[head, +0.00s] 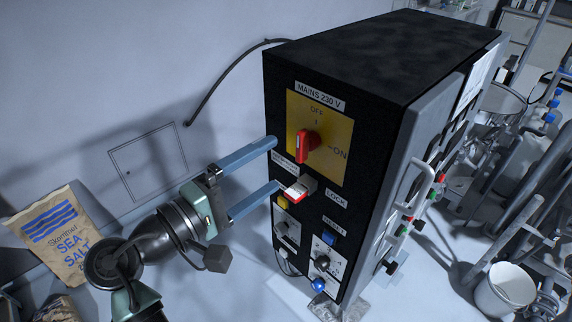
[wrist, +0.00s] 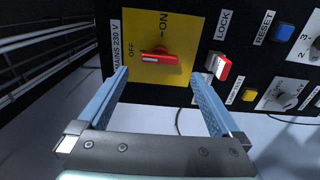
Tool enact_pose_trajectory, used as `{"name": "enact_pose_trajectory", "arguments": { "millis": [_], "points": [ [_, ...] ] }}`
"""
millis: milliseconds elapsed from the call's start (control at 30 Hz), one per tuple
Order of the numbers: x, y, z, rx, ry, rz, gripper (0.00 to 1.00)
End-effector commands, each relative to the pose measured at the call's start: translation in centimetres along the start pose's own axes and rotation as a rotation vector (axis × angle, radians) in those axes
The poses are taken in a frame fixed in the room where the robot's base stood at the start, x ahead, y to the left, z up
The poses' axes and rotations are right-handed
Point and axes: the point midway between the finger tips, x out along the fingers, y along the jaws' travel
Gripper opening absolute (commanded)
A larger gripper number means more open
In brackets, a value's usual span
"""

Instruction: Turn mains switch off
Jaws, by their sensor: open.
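The mains switch is a red rotary knob (head: 303,147) on a yellow plate (head: 335,165) on the black cabinet front, under a "MAINS 230 V" label. Its long handle is in line with the OFF mark; ON is at the right in the head view. The knob also shows in the wrist view (wrist: 160,57), where its white line lies along the OFF side. My gripper (head: 275,163) is open and empty, with blue fingers pointing at the panel, left of the knob in the head view. In the wrist view the knob is just beyond and between the fingertips (wrist: 161,73), seemingly apart from them.
A red-and-white lock switch (head: 300,188) sits just below the knob, near my lower finger. A yellow button (head: 284,202), a blue reset button (head: 329,238) and dials are lower down. A sea salt bag (head: 58,235) stands at the left. A white bucket (head: 505,290) is at the right.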

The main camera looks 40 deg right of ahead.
Motion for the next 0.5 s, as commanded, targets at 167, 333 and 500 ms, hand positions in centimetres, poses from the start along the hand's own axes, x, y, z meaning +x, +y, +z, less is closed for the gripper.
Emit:
{"name": "enact_pose_trajectory", "arguments": {
  "millis": [167, 333, 500],
  "points": [
    [-3.6, -0.3, -0.1, 0.002, 0.003, 0.000, 1.00],
    [-5.6, -0.1, -0.1, 0.000, 0.002, 0.001, 1.00],
    [-6.1, 0.0, 0.0, 0.000, -0.001, 0.000, 1.00]
  ]
}}
